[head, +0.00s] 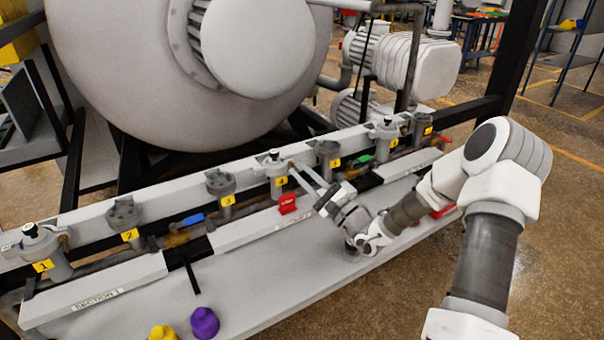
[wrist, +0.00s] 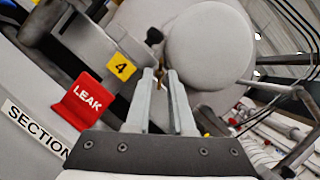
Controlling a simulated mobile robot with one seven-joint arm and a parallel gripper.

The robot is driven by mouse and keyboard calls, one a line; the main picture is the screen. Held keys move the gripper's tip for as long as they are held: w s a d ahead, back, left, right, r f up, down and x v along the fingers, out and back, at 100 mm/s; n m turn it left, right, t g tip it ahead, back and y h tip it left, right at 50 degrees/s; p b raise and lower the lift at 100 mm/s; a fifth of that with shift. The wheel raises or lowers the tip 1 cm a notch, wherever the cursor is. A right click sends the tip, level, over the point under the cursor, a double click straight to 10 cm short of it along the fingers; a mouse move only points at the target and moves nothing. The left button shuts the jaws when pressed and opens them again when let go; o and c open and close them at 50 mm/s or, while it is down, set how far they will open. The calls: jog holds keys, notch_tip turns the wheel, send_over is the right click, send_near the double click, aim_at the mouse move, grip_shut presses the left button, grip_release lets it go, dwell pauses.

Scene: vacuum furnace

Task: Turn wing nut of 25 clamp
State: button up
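My gripper (head: 297,170) reaches in from the right to the fitting labelled 4 (head: 275,164) on the grey manifold. In the wrist view, the two long grey fingers of my gripper (wrist: 160,74) stand apart with a narrow gap. A small dark, brass-toned part (wrist: 158,76) shows between the tips; it may be the clamp's wing nut, but it is too small to be sure. I cannot tell whether the fingers touch it. The yellow label 4 (wrist: 122,67) is just left of the fingers. No "25" marking is readable.
A red LEAK tag (head: 287,203) stands in front of fitting 4; it is left of my fingers in the wrist view (wrist: 84,102). Fitting 3 (head: 221,184) and the label-5 fitting (head: 327,152) flank it. A purple knob (head: 204,322) is at the front. The large tank (head: 120,70) rises behind.

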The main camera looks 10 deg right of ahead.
jog(key=shift+w+a, duration=0.1)
grip_shut()
jog(key=shift+n, duration=0.5)
jog(key=n+g+b, duration=0.1)
jog(key=n, duration=0.1)
jog(key=n+g+y, duration=0.1)
jog(key=n, duration=0.2)
jog(key=shift+r+g+b, duration=0.1)
jog(key=shift+g+b, duration=0.2)
jog(key=shift+b, duration=0.05)
jog(key=n+b, duration=0.1)
jog(key=n+g+b, duration=0.1)
jog(key=n, duration=0.1)
jog(key=shift+d+r+n+b, duration=0.1)
jog(key=shift+d+n+b, duration=0.1)
jog(key=shift+n+b, duration=0.15)
jog(key=shift+r+n+g+h+b, duration=0.25)
jog(key=shift+n+g+b, duration=0.35)
jog(key=shift+n+b, duration=0.4)
